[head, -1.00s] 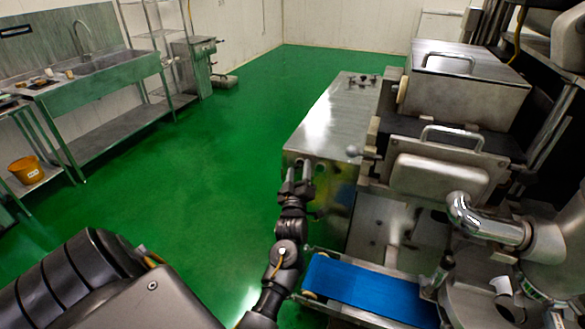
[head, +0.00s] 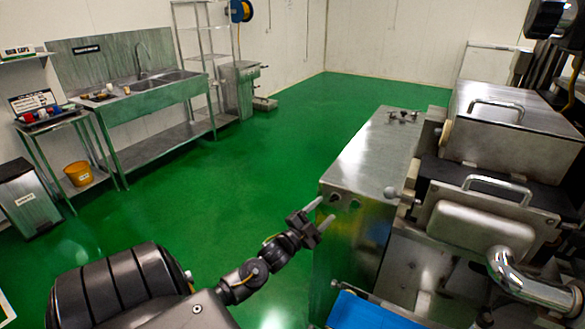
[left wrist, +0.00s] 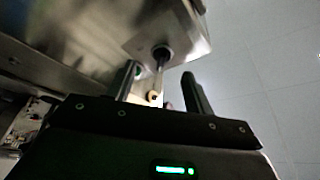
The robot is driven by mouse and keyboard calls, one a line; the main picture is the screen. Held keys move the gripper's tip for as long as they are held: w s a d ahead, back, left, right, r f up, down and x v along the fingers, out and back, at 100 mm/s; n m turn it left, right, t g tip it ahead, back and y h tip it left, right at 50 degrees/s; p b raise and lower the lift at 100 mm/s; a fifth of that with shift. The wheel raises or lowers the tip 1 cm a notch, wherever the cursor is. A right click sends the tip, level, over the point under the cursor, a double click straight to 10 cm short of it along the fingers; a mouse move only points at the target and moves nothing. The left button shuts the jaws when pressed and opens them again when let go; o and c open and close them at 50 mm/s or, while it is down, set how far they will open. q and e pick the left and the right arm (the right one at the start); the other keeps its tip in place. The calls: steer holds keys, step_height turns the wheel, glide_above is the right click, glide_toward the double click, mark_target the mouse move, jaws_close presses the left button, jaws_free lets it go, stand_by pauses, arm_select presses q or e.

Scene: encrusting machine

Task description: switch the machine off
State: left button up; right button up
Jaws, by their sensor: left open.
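The encrusting machine stands at the right in the head view, with a steel cabinet (head: 365,165) at its near left. Small dark fittings (head: 334,198) sit on the cabinet's front face near its top edge. In the left wrist view, a dark round switch base (left wrist: 161,52) with a thin lever and pale tip shows on a steel face. My left gripper (head: 320,213) is open and empty beside the cabinet's front left corner. In the left wrist view its fingers (left wrist: 160,80) appear on either side of the lever; contact cannot be told. My right gripper is out of view.
A steel hopper lid (head: 510,125) and a curved pipe (head: 515,280) are at the right. A blue conveyor belt (head: 370,312) lies below the cabinet. A sink bench (head: 150,100) and an orange bucket (head: 79,173) stand at the left. The green floor between is clear.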

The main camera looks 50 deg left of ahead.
arm_select(q)
steer(key=b+v, duration=0.3)
steer(key=v, duration=0.5)
steer(key=s+f+n+g+y+b, duration=0.1)
steer(key=s+f+n+g, duration=0.1)
steer(key=f, duration=1.4)
steer(key=s+f+n+g+b, duration=0.2)
steer(key=f+g, duration=0.3)
steer(key=f, duration=1.1)
steer(key=shift+s+d+f+y+b, duration=0.2)
steer(key=shift+s+d+y+b, duration=0.1)
steer(key=shift+d+y, duration=0.15)
